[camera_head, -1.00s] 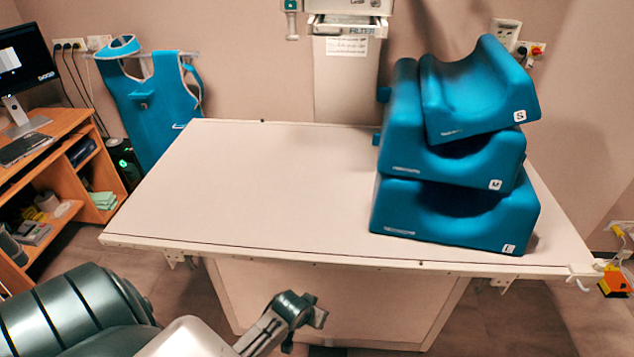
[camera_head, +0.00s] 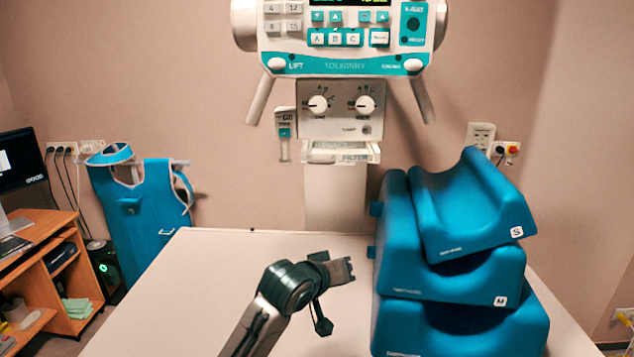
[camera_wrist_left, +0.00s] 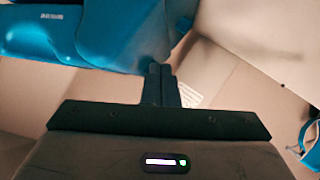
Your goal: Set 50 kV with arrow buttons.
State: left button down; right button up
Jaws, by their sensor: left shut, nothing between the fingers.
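The X-ray control console (camera_head: 345,45) is at the top of the head view, its upper part cut off. Small teal arrow buttons (camera_head: 327,16) sit in a left pair, with a second pair (camera_head: 373,16) to the right. The dark display (camera_head: 345,3) above them is mostly cut off and its digits are unreadable. My left gripper (camera_head: 349,269) is raised over the table, below and apart from the console. In the left wrist view its fingers (camera_wrist_left: 160,84) are together and empty. My right gripper is not in view.
A pale table (camera_head: 200,275) spans the front. Stacked blue foam cushions (camera_head: 450,270) stand on its right side, close to the left gripper. Two knobs (camera_head: 342,104) are under the console. A blue apron (camera_head: 145,210) hangs at left. The table's left half is clear.

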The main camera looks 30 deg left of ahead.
aim_at(311, 17)
pick_arm(q)
notch_tip(311, 17, up, 26)
jog(key=w+a+n+t+h, duration=0.1)
jog(key=w+a+n+t, duration=0.15)
jog(key=n+t, duration=0.2)
jog(key=s+a+r+n+t+h, duration=0.1)
jog(key=s+r, duration=0.3)
jog(key=r, duration=0.7)
jog(key=s+a+r+n+t, duration=0.1)
jog(key=s+r+t, duration=0.3)
jog(key=r, duration=0.7)
jog(key=shift+r+h+p, duration=0.3)
jog(key=shift+h, duration=0.1)
jog(key=shift+w+a, duration=0.75)
jog(key=shift+w, duration=0.5)
jog(key=shift+w+a, duration=0.75)
jog(key=shift+w, duration=0.45)
jog(key=shift+w+a, duration=0.75)
jog(key=shift+w, duration=0.5)
jog(key=shift+w, duration=0.1)
jog(key=shift+w+a+p, duration=0.2)
jog(key=shift+w+p, duration=0.05)
jog(key=shift+p, duration=0.05)
